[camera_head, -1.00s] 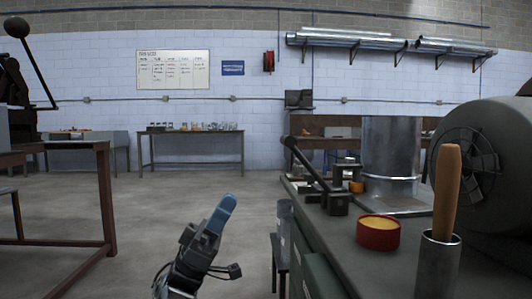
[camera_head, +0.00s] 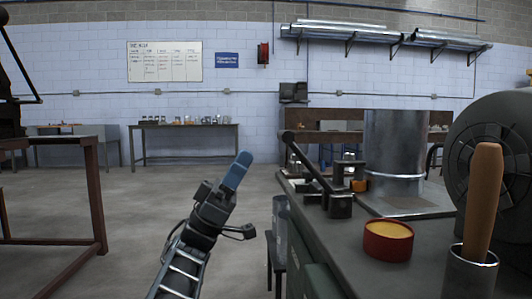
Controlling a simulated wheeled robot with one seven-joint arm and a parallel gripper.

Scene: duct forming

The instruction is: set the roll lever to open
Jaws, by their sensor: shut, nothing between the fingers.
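A dark lever (camera_head: 311,165) with a round black knob at its upper end rises at a slant from a small block on the left edge of the bench. I cannot tell for sure whether it is the roll lever, and no label can be read. My gripper (camera_head: 240,165), with blue fingertips, is shut and empty. It is in the air over the floor, left of the bench and to the left of the lever in the picture, apart from it.
The bench (camera_head: 340,249) holds a sheet-metal cylinder (camera_head: 393,150), a red tin (camera_head: 388,240), a wooden handle (camera_head: 483,195) in a metal cup and a large grey machine (camera_head: 500,130). A brown-framed table (camera_head: 97,205) stands left. The floor between is clear.

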